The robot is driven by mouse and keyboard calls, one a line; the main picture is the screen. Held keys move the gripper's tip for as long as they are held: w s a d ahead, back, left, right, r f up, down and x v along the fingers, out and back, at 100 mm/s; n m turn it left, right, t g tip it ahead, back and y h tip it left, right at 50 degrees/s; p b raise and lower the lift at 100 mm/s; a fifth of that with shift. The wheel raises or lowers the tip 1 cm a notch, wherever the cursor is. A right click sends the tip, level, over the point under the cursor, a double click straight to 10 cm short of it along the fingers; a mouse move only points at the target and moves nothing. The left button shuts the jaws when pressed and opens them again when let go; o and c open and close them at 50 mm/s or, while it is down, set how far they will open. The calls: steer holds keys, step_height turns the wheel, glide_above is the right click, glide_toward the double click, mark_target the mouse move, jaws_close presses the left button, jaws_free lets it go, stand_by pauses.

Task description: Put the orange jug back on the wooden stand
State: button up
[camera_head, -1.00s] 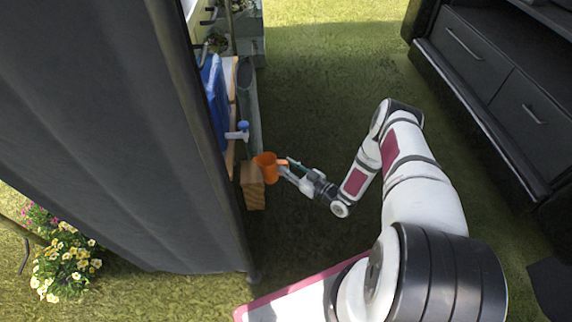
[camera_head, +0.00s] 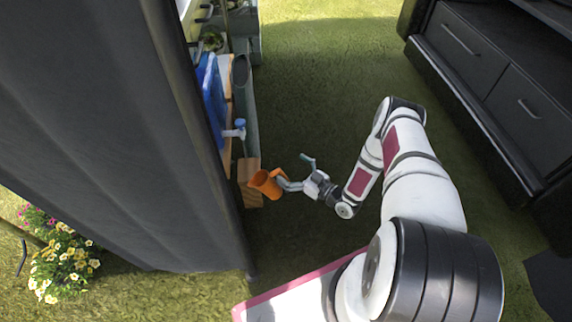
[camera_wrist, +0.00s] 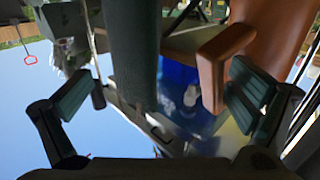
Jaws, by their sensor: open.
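The orange jug (camera_head: 264,184) is at the right edge of the wooden stand (camera_head: 249,197) in the head view. It looks tilted there and overlaps the stand; I cannot tell whether it rests fully on it. My gripper (camera_head: 298,172) is right of the jug, with its fingers spread. In the wrist view, the jug (camera_wrist: 272,28) fills the upper right. Its handle (camera_wrist: 212,70) reaches in between the open fingers of my gripper (camera_wrist: 160,92), close to the right finger. The jug's base is hidden.
A blue object (camera_head: 214,98) and a long dark green trough (camera_head: 246,110) are behind the stand. A dark curtain-like panel (camera_head: 110,130) stands at the left. Black drawers (camera_head: 490,85) are at the right. Open grass (camera_head: 325,70) lies between.

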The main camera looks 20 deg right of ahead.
steer(key=v, duration=0.9)
steer(key=shift+s, duration=0.15)
jaws_close()
